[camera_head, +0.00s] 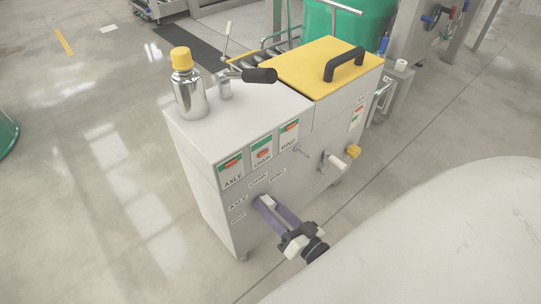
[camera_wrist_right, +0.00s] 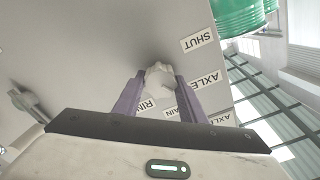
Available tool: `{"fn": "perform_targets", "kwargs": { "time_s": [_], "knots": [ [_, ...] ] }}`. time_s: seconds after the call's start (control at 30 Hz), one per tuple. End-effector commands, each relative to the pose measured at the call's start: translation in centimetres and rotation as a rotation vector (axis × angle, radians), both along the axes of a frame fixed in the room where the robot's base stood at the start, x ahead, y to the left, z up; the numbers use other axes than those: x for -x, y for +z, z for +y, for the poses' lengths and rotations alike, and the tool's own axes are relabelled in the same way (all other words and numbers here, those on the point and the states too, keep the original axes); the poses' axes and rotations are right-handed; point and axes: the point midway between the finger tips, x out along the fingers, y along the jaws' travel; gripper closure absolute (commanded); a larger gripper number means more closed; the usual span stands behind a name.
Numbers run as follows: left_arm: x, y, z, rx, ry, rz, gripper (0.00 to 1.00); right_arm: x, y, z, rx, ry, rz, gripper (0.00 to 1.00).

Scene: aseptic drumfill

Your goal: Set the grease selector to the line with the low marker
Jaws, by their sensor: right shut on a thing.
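The grease selector is a pale knob (camera_head: 267,202) on the front of a light grey cabinet (camera_head: 215,205), and it also shows in the right wrist view (camera_wrist_right: 158,76). My right gripper (camera_head: 268,207) has its purple fingers shut on the knob. Labels SHUT (camera_wrist_right: 196,40), AXLE (camera_wrist_right: 204,81) and RING (camera_wrist_right: 147,104) sit around it; CHAIN is partly hidden. The knob's pointing direction cannot be told. Above are the AXLE gauge (camera_head: 230,166), CHAIN gauge (camera_head: 262,151) and RING gauge (camera_head: 289,133), each with a red marker. Their exact heights are too small to compare surely. My left gripper is out of view.
A metal bottle with a yellow cap (camera_head: 188,85) and a black-gripped lever (camera_head: 258,76) stand on the cabinet top. A yellow lid (camera_head: 308,65) has a black handle. A white-ended valve (camera_head: 334,160) and yellow knob (camera_head: 354,152) stick out to the right.

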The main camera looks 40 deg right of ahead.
Motion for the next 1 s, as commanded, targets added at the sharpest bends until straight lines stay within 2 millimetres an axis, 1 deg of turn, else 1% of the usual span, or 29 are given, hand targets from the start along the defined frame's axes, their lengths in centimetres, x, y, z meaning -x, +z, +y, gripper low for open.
{"fn": "perform_targets", "kwargs": {
  "time_s": [0.2, 0.5, 0.7, 1.0],
  "knots": [
    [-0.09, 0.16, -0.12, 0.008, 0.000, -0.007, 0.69, 0.04, -0.20, -0.03, -0.204, 0.001, 0.019, 0.85],
    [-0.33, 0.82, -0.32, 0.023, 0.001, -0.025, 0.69, 0.02, -0.23, -0.04, -0.438, 0.001, 0.037, 0.85],
    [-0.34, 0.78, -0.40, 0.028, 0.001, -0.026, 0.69, 0.01, -0.25, -0.07, -0.539, 0.001, 0.045, 0.85],
    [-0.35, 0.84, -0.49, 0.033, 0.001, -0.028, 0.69, 0.01, -0.24, -0.08, -0.605, 0.001, 0.050, 0.85]
  ]
}}
